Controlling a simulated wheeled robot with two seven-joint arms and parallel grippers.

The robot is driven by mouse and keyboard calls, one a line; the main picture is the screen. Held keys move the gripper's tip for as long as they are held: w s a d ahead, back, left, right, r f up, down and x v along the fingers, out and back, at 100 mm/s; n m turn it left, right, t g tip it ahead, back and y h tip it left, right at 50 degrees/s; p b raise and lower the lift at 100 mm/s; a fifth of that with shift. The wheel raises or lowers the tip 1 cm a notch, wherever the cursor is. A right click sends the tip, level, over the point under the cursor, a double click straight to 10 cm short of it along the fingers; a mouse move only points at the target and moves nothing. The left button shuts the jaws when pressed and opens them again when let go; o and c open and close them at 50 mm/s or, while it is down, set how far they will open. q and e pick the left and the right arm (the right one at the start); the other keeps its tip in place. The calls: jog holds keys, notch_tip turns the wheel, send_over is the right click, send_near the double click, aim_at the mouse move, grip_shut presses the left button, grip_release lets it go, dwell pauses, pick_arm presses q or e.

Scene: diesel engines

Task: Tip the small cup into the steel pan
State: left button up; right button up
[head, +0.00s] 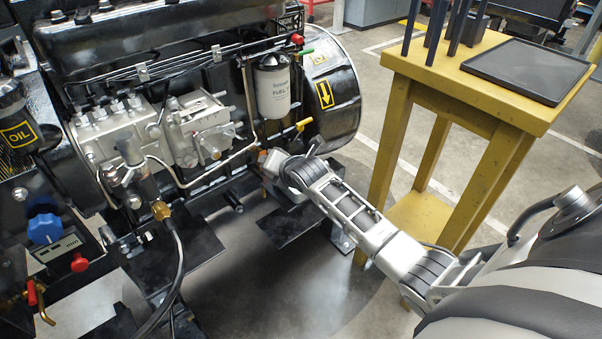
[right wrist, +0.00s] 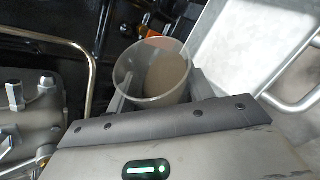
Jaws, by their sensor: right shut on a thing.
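The small cup (right wrist: 150,72) is in the right wrist view. It is a clear cup with a round rim, and something grey-brown shows in it. My right gripper (right wrist: 155,92) is shut on it, with a finger at each side. The steel pan (right wrist: 232,55) appears to be the bright metal surface with a bar handle at the right of the right wrist view, beside the cup. In the head view my right gripper (head: 272,164) is at the engine's lower right side, and the cup cannot be made out there. My left gripper is not in view.
A diesel engine (head: 200,125) with pipes, a white fuel filter (head: 272,92) and a black flywheel housing (head: 335,95) fills the left and middle. A yellow stand (head: 425,75) with a black tray (head: 527,70) is at right. Open floor lies in front.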

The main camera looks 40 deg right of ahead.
pick_arm(q)
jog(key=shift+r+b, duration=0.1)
jog(key=shift+b, duration=0.2)
pick_arm(e)
jog(key=shift+d+r+m+y, duration=0.1)
jog(key=shift+r+m+y, duration=0.1)
jog(key=shift+m+y, duration=0.1)
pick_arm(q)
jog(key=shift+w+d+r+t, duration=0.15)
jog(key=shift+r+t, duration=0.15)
pick_arm(e)
jog(key=shift+r, duration=0.1)
pick_arm(q)
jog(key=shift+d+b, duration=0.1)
jog(key=shift+b, duration=0.3)
pick_arm(e)
jog(key=shift+r+m+y, duration=0.25)
jog(key=shift+m+y, duration=0.15)
jog(key=shift+y, duration=0.1)
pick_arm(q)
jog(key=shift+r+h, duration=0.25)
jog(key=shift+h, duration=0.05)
pick_arm(e)
jog(key=shift+r, duration=0.15)
